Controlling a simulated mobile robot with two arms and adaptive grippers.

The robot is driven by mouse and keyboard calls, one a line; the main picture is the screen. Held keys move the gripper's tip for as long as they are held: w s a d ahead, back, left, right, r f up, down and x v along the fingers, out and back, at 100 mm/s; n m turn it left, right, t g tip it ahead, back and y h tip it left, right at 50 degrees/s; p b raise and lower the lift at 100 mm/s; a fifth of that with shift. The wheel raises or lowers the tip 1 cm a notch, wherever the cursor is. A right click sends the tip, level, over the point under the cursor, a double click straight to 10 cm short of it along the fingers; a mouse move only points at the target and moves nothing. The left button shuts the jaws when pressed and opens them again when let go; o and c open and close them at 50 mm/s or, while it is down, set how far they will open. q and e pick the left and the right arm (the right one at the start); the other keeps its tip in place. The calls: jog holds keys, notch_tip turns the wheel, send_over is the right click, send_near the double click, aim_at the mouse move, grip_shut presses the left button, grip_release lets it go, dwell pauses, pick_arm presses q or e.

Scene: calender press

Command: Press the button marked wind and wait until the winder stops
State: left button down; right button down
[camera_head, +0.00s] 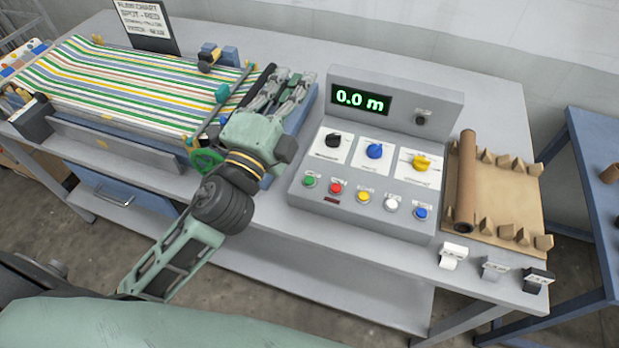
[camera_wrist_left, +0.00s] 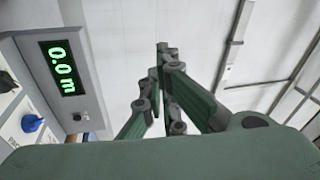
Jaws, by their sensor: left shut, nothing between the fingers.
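The grey control panel (camera_head: 290,190) stands on the bench, right of my left gripper. Its display (camera_head: 360,98) reads 0.0 m in green; the display also shows in the left wrist view (camera_wrist_left: 62,68). Along its front edge sit a green button (camera_head: 309,181), a red one (camera_head: 335,188), a yellow one (camera_head: 363,197), a white one (camera_head: 391,205) and a blue one (camera_head: 420,213). Their labels are too small to read. My left gripper (camera_head: 300,82) is shut and empty, left of the panel and apart from the buttons. It also shows in the left wrist view (camera_wrist_left: 162,50). My right gripper is not in view.
Black, blue and yellow knobs (camera_head: 422,162) sit above the buttons. A brown roll (camera_head: 466,180) lies on a board at the right. The striped web (camera_head: 130,85) fills the left of the bench. A blue table (camera_head: 600,150) stands at the far right.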

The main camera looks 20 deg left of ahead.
pick_arm(q)
jog(key=s+d+r+m+h, duration=0.1)
jog(key=d+r+m+h, duration=0.5)
jog(key=m+h, duration=0.3)
jog(key=s+d+f+m+g+h, duration=0.25)
jog(key=d+m+g, duration=0.3)
jog(key=m, duration=0.55)
jog(key=s+d+f+m+g+h, duration=0.15)
jog(key=d+m+g+h, duration=0.25)
jog(key=m+g, duration=0.45)
jog(key=w+a+f+m+g+y, duration=0.1)
jog(key=w+a+f+m+y, duration=0.1)
jog(key=a+f+m+y, duration=0.8)
notch_tip(320, 180, down, 3)
jog(key=shift+w+a+f+g, duration=0.1)
jog(key=shift+w+a+g, duration=0.2)
jog(key=shift+a, duration=0.1)
jog(key=shift+f+y, duration=0.1)
jog(key=shift+y, duration=0.15)
